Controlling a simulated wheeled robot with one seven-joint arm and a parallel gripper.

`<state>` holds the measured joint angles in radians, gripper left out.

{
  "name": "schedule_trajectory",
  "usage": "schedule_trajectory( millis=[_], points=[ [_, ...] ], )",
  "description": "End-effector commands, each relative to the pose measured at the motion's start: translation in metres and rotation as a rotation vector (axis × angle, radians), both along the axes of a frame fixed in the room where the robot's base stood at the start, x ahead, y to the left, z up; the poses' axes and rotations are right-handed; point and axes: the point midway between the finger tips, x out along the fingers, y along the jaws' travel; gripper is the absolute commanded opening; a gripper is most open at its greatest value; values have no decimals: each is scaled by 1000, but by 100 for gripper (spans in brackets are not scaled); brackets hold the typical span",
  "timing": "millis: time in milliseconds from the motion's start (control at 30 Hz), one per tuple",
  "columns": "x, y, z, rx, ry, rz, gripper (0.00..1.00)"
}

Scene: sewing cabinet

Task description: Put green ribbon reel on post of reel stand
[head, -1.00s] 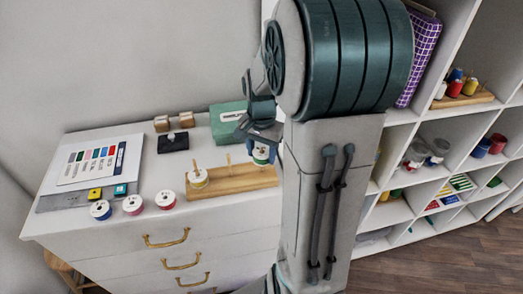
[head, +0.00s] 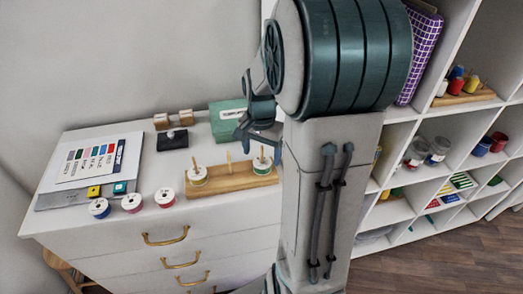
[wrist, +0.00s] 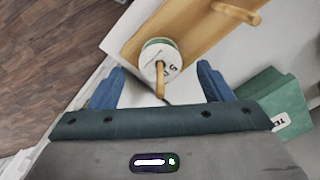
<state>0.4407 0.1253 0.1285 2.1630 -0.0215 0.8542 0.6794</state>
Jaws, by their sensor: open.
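The green ribbon reel (head: 262,166), with a white face, sits low around the right-hand post of the wooden reel stand (head: 233,181). The wrist view shows the same reel (wrist: 154,49) with the post standing up through its hole. My gripper (wrist: 160,72) is open, with one blue finger on each side of the reel and post and visible gaps between. In the head view, my gripper (head: 260,142) is just above the reel, partly hidden by my arm. Another reel (head: 197,176) with a yellowish rim is on the left post. The middle post (head: 229,157) is bare.
Several white-faced reels, one blue-rimmed (head: 100,208) and one red-rimmed (head: 165,197) among them, lie at the cabinet's front edge. A colour chart (head: 92,160) lies left. A green box (head: 228,121) and a dark pincushion-like block (head: 172,139) stand behind the stand.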

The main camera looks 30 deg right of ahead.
Motion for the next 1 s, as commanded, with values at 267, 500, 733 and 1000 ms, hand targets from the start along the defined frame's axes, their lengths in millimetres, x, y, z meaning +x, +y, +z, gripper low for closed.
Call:
schedule_trajectory(
  millis=[267,500,733,1000],
  points=[
    [1,0,19,-2,-5,0,73],
    [1,0,73,-3,-7,0,73],
    [1,0,118,-1,-3,1,73],
    [0,0,138,-1,-1,0,73]
  ],
)
